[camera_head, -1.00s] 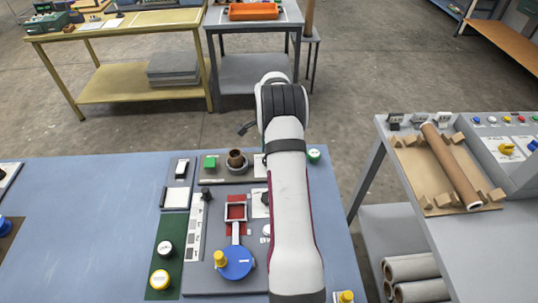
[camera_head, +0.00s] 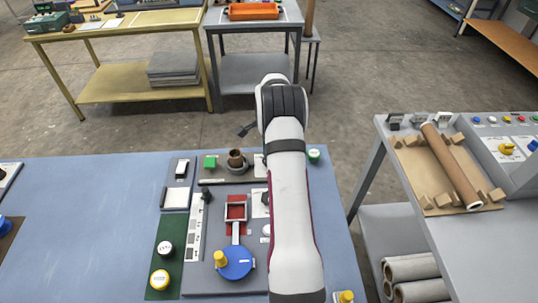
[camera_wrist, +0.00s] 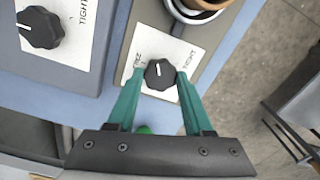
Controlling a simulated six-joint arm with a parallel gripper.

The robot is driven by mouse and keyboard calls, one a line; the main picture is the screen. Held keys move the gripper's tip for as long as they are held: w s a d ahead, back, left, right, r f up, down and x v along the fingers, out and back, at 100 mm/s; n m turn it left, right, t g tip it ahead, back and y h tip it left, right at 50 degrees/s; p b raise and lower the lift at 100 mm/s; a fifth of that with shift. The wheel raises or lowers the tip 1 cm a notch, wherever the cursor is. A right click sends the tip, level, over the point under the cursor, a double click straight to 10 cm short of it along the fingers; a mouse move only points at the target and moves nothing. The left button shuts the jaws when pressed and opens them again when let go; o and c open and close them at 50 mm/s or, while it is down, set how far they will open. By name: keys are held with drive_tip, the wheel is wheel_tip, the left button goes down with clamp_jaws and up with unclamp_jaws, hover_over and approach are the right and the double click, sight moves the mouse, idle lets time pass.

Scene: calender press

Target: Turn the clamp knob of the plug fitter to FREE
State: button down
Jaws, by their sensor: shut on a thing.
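In the wrist view a black clamp knob (camera_wrist: 160,74) sits on a white label plate (camera_wrist: 178,45). FREE is printed on its left and TIGHT on its right. The knob's white pointer line points roughly to the top of the picture, between the two words. My gripper (camera_wrist: 160,78) has its teal fingers on either side of the knob and is shut on it. In the head view my arm hides the gripper and this knob. A brown cup in a ring (camera_wrist: 197,6) is just beyond the plate; it also shows in the head view (camera_head: 236,157).
A second black knob (camera_wrist: 40,28) with a TIGHT label stands on a neighbouring panel at the left of the wrist view. The bench's left part is mostly clear.

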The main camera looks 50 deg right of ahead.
drive_tip(key=n, duration=0.6)
drive_tip(key=shift+n, duration=0.3)
drive_tip(key=n, duration=0.5)
drive_tip(key=shift+n, duration=0.4)
drive_tip(key=shift+c, duration=1.5)
unclamp_jaws()
drive_tip(key=shift+r, duration=0.1)
